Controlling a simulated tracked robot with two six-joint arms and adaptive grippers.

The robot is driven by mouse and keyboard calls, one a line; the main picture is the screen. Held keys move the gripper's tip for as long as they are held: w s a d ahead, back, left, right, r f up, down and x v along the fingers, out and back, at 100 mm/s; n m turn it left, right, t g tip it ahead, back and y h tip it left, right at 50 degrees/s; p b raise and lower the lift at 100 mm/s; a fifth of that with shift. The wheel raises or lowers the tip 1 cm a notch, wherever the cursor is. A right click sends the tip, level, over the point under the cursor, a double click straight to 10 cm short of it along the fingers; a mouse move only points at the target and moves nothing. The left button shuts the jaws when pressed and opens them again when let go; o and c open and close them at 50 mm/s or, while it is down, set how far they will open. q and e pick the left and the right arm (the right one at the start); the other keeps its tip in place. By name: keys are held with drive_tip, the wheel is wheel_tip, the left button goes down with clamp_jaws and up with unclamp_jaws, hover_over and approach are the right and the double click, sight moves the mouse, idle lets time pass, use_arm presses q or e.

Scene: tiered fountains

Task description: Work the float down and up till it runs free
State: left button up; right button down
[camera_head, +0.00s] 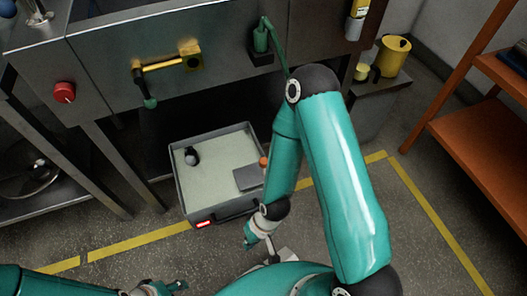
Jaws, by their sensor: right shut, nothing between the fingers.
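A grey open basin (178,190) with a pale surface inside stands on the floor below the steel counter. A dark rounded piece (192,157) is in its back left part, and a small orange knob (263,161) is at its right side. I cannot tell which piece is the float. A brass fitting (165,65) on the counter front has a green-ended piece (150,102) hanging from its left end. My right gripper (248,241) is shut and empty, just in front of the basin's right front corner. My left gripper (180,286) is at the bottom edge, its opening unclear.
A red knob (64,93) is on the counter front. A green piece (261,38) is on the panel behind my right elbow. A yellow can (394,55) and an orange shelf (475,145) stand at the right. The floor inside the yellow tape (430,215) is clear at right.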

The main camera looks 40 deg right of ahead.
use_arm(q)
drive_tip(key=shift+o, duration=1)
use_arm(e)
drive_tip(key=m+h+p, duration=0.4)
drive_tip(key=m, duration=1.5)
approach(264, 160)
use_arm(q)
drive_tip(key=f+b, duration=0.1)
drive_tip(key=b, duration=0.4)
drive_tip(key=shift+f, duration=0.1)
use_arm(e)
drive_tip(key=shift+g, duration=0.3)
drive_tip(key=f, duration=0.7)
drive_tip(key=shift+w+f, duration=0.2)
use_arm(q)
drive_tip(key=shift+f, duration=0.1)
